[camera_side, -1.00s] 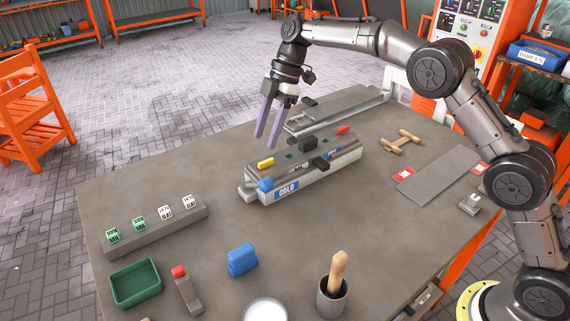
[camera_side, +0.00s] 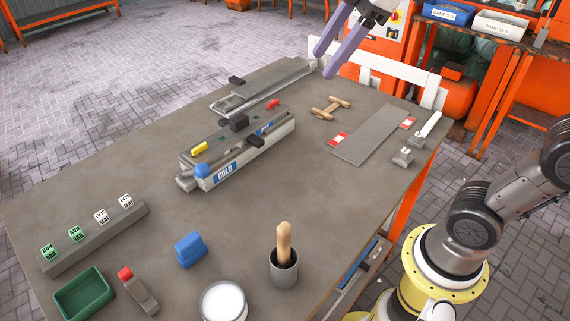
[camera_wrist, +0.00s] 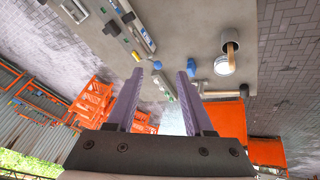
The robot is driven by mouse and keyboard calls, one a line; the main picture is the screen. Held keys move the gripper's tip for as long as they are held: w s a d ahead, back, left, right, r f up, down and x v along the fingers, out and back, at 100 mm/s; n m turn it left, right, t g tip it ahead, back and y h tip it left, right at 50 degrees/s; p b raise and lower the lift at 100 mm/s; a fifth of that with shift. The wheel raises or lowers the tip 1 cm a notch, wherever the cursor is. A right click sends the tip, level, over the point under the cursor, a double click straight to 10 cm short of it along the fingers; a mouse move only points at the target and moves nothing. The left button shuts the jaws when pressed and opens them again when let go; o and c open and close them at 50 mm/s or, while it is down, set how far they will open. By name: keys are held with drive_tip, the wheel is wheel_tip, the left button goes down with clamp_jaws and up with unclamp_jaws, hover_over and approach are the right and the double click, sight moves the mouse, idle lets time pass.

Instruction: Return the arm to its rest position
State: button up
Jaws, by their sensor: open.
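My gripper (camera_side: 336,48) is at the top of the side view, above the back right part of the table. Its two purple fingers are apart with nothing between them. In the wrist view my gripper (camera_wrist: 159,80) also shows open and empty, with the grey table (camera_wrist: 185,30) beyond the fingertips. The upper part of my arm is out of the side view. A grey mould labelled COLD (camera_side: 225,172), with a blue knob and a yellow block, rests on the table well below and left of the gripper.
A grey bar with green and white dice (camera_side: 97,238), a green tray (camera_side: 84,297), a blue block (camera_side: 190,250) and a pot with a wooden-handled tool (camera_side: 284,268) stand in front. A flat grey plate (camera_side: 372,135) lies at right. Orange shelving (camera_side: 500,75) stands beyond the table.

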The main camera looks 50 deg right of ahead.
drive_tip(key=s+d+f+m+h, duration=0.1)
drive_tip(key=s+d+f+m, duration=0.1)
drive_tip(key=s+f+m, duration=0.3)
drive_tip(key=s+d+f+m+h, duration=0.1)
drive_tip(key=s+d+f+m, duration=0.2)
drive_tip(key=s+f+m, duration=0.3)
wheel_tip(320, 180, down, 3)
drive_tip(key=shift+s+r+m+t, duration=0.1)
drive_tip(key=shift+s+m+t, duration=0.25)
drive_tip(key=shift+s, duration=0.75)
